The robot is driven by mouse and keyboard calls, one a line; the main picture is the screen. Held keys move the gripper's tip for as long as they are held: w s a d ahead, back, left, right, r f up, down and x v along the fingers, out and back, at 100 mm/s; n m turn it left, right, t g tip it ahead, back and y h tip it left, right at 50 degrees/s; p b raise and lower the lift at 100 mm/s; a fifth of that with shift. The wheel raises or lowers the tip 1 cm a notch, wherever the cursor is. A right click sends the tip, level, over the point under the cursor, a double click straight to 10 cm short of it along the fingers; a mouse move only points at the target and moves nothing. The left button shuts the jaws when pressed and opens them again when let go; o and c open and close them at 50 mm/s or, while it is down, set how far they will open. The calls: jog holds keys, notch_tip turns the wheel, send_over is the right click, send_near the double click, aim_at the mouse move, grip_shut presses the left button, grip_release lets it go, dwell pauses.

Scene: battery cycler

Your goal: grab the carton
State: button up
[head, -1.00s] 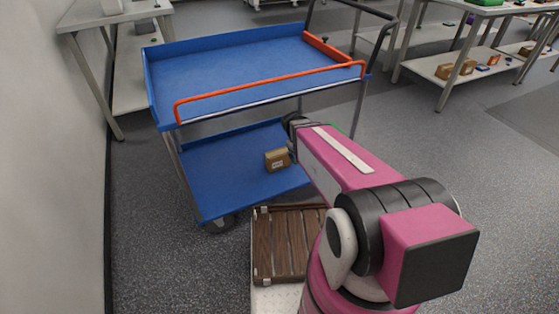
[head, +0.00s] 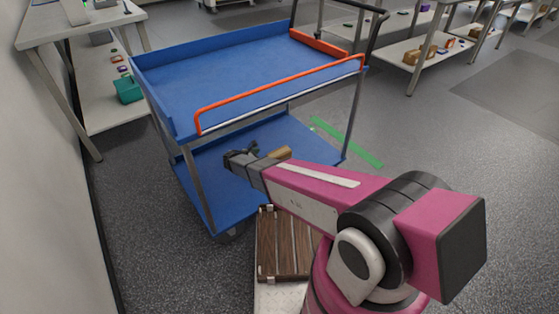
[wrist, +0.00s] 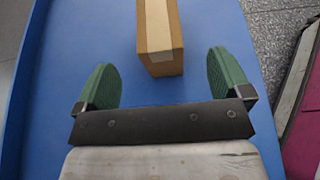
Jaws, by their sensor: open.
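The carton (wrist: 160,38) is a small brown box with a paler tape strip. In the wrist view it lies on the blue lower shelf of the cart, ahead of my gripper (wrist: 163,82) and between the lines of its two green fingers. The fingers are apart with nothing between their pads except the carton's near end just beyond. In the head view the carton (head: 281,153) is partly hidden behind my arm. My gripper (head: 232,158) shows there as a dark shape over the lower shelf, its fingertips hard to make out.
The blue cart's upper tray (head: 235,75) with an orange rail (head: 280,88) stands above the lower shelf (head: 205,190). Cart posts (head: 197,190) flank the opening. A wooden slatted deck (head: 283,250) is in front. Grey tables stand at left and at back right.

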aim_at(274, 155)
jog(key=x, duration=0.5)
jog(key=shift+f+x, duration=0.2)
jog(key=shift+x, duration=2.4)
jog(key=shift+w+a, duration=0.1)
jog(key=shift+a, duration=0.05)
jog(key=c, duration=1.3)
